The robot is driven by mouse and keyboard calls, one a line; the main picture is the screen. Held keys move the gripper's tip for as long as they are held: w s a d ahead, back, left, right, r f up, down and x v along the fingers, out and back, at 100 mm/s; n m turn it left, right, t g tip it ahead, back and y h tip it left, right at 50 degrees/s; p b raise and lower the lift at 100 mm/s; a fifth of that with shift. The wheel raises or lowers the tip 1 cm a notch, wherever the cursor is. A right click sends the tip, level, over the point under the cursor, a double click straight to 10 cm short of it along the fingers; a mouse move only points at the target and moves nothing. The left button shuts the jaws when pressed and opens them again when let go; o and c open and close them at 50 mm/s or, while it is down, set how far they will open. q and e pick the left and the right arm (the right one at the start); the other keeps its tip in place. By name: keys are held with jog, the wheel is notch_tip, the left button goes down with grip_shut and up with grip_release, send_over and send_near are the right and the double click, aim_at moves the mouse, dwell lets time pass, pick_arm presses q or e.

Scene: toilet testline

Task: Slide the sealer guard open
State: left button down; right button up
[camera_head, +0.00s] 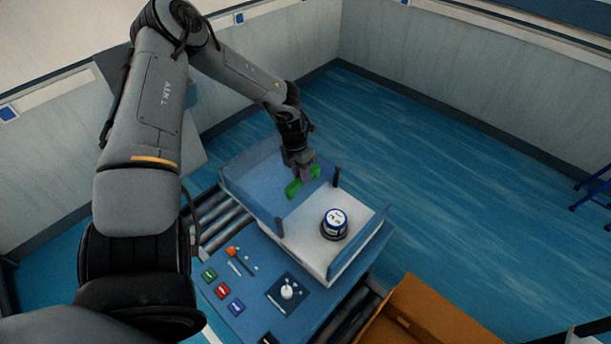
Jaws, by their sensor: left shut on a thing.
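The sealer guard (250,192) is a blue, see-through-looking panel at the left of the white sealer bed (305,245). A green handle (293,189) is on the guard's right side. My left gripper (301,178) reaches down from above and is shut on the green handle. The gripper hides part of the handle. A round white and dark blue tub (334,222) stands on the white bed, to the right of the guard and apart from the gripper. My right gripper is not in view.
A blue control panel (250,281) with coloured buttons and a white knob (287,291) is in front of the bed. A roller conveyor (222,222) runs at the left. An open cardboard box (430,315) stands front right. The blue floor behind is clear.

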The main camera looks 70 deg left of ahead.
pick_arm(q)
jog(key=c, duration=1)
grip_release()
jog(key=shift+o, duration=0.2)
jog(key=shift+r, duration=0.5)
notch_tip(320, 180, up, 10)
jog(key=s+a+b, duration=0.1)
jog(key=shift+a+f+b, duration=0.2)
jog(key=shift+a+b, duration=0.1)
jog(key=shift+a, duration=0.1)
